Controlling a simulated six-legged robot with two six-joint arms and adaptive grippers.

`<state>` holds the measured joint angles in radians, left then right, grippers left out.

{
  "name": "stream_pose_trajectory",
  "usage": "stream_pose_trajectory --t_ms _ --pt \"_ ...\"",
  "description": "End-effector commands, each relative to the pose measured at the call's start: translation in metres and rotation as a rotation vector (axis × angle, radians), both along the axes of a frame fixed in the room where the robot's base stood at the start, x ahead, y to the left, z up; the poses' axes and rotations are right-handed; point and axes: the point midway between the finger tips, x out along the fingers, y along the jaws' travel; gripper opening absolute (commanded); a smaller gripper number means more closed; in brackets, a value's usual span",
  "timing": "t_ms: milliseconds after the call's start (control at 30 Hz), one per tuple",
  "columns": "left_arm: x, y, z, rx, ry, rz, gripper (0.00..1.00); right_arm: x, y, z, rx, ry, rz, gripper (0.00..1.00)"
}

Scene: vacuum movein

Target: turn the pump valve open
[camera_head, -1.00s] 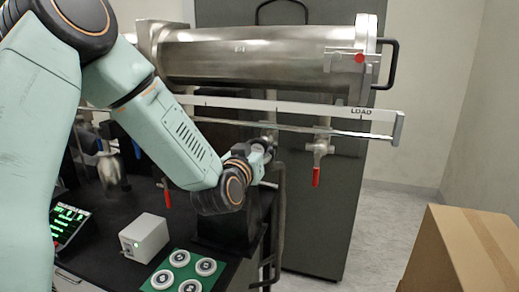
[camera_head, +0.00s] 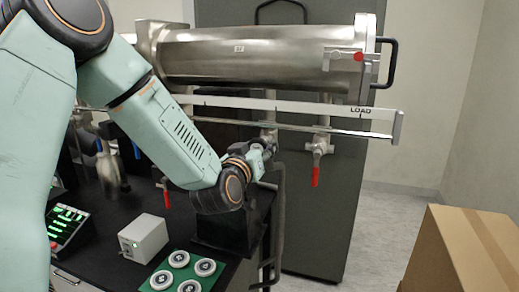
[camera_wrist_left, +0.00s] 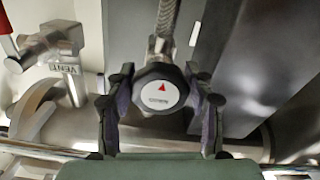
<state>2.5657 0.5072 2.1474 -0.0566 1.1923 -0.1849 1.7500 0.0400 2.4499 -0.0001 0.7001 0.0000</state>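In the left wrist view, a round black knob (camera_wrist_left: 160,88) with a white face and a red triangle sits on a metal fitting; I take it as the pump valve, but its small lettering is unreadable. My left gripper (camera_wrist_left: 162,112) has one finger on each side of the knob. The fingers are spread, with a gap at the left; contact on the right is unclear. In the head view, my left gripper (camera_head: 266,148) is below the steel chamber and hides the knob. My right gripper is not in view.
A valve marked VENT (camera_wrist_left: 55,55) is left of the knob. In the head view, a red-handled valve (camera_head: 317,172) hangs right of my gripper, under the rail marked LOAD (camera_head: 330,110). The steel chamber (camera_head: 260,55) is above. A cardboard box (camera_head: 470,250) stands lower right.

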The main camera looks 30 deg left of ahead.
Motion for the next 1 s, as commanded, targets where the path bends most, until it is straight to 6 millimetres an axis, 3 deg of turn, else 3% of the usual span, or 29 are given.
stream_pose_trajectory --t_ms 200,567,1000 --pt "0.000 0.000 0.000 0.001 0.000 0.000 0.73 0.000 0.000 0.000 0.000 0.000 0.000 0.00" --pt "-0.004 -0.001 0.000 0.002 0.001 0.000 0.73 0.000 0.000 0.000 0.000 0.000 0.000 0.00" --pt "-0.062 -0.015 0.000 -0.002 0.000 0.000 0.73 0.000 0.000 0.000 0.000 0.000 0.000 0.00"
